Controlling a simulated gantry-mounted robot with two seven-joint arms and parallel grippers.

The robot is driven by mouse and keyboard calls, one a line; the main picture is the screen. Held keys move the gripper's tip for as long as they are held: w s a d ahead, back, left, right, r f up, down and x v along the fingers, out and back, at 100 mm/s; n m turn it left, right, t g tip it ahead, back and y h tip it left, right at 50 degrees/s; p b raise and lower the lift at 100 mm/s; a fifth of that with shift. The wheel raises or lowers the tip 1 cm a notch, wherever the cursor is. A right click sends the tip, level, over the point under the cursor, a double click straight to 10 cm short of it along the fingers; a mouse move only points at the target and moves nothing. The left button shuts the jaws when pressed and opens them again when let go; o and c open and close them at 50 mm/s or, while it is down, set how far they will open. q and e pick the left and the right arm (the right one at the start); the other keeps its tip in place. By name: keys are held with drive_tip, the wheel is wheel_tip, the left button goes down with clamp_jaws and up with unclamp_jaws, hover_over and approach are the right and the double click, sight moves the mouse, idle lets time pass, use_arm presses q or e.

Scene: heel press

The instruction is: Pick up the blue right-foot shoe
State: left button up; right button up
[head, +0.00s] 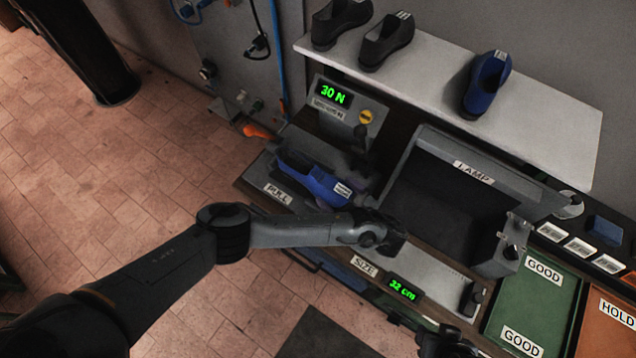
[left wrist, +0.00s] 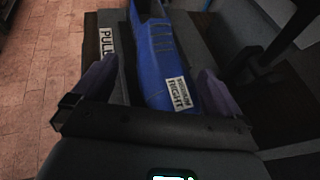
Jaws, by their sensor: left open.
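In the left wrist view the blue shoe (left wrist: 156,62) has a label that reads RIGHT. Whether the fingers touch the shoe I cannot tell. A dark part at the bottom edge of the head view looks like my right gripper (head: 448,343), cut off by the frame.
A white shelf (head: 555,125) behind holds two black shoes (head: 387,42) and another blue shoe (head: 487,84). The lamp box (head: 478,175) stands right of the stand. A green GOOD tray (head: 530,305) and an orange HOLD tray (head: 608,318) are at the right.

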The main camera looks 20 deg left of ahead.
sight(322, 180)
use_arm(q)
drive_tip(key=x, duration=0.1)
drive_tip(key=b+x, duration=0.1)
drive_tip(key=shift+a+f, duration=0.15)
drive_tip(key=shift+f, duration=0.15)
drive_tip(key=shift+w+a+f+b, duration=0.1)
drive_tip(key=shift+w+a+b, duration=0.25)
drive_tip(key=shift+a, duration=0.1)
drive_tip(key=shift+w+a+f, duration=0.1)
drive_tip(key=shift+w+a, duration=0.1)
drive_tip(key=shift+a, duration=0.15)
drive_tip(key=shift+x, duration=2.25)
drive_tip(key=shift+d+f, duration=0.1)
use_arm(e)
wheel_tip(322, 180, down, 2)
drive_tip(key=shift+f, duration=0.1)
use_arm(q)
drive_tip(key=c, duration=1.2)
drive_tip(key=shift+o, duration=0.2)
drive_tip(key=shift+p, duration=0.3)
